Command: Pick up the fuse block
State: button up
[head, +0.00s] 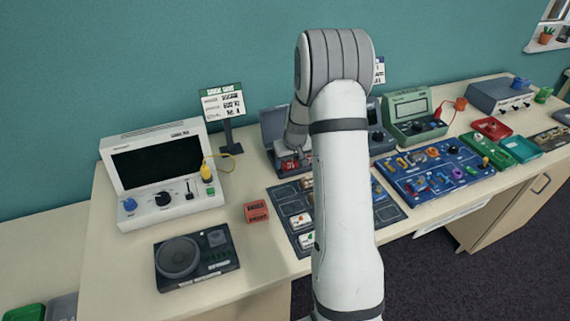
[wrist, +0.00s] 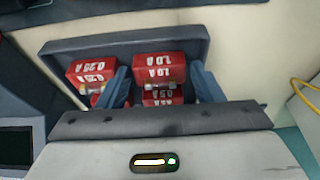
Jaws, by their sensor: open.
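Several red fuse blocks stand in a dark open case (head: 272,128). In the wrist view one marked 1.0 A (wrist: 158,66) lies between the two blue-grey fingers of my gripper (wrist: 162,82). Another red block, its label partly covered and seeming to read 0.5 A (wrist: 162,97), shows just nearer. A third, marked 0.25 A (wrist: 90,70), sits to the left, outside the left finger. My gripper is open, with nothing clearly held; I cannot tell whether the fingers touch a block. In the head view my arm hides part of the case.
A separate red block (head: 256,211) lies on the table by a dark board (head: 285,204) of parts. A white instrument (head: 165,208) stands left, with a dark speaker panel (head: 218,262) in front. A blue board (head: 435,188) and a green meter (head: 409,112) are to the right.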

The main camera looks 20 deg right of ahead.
jog(key=shift+c, duration=0.2)
jog(key=c, duration=0.7)
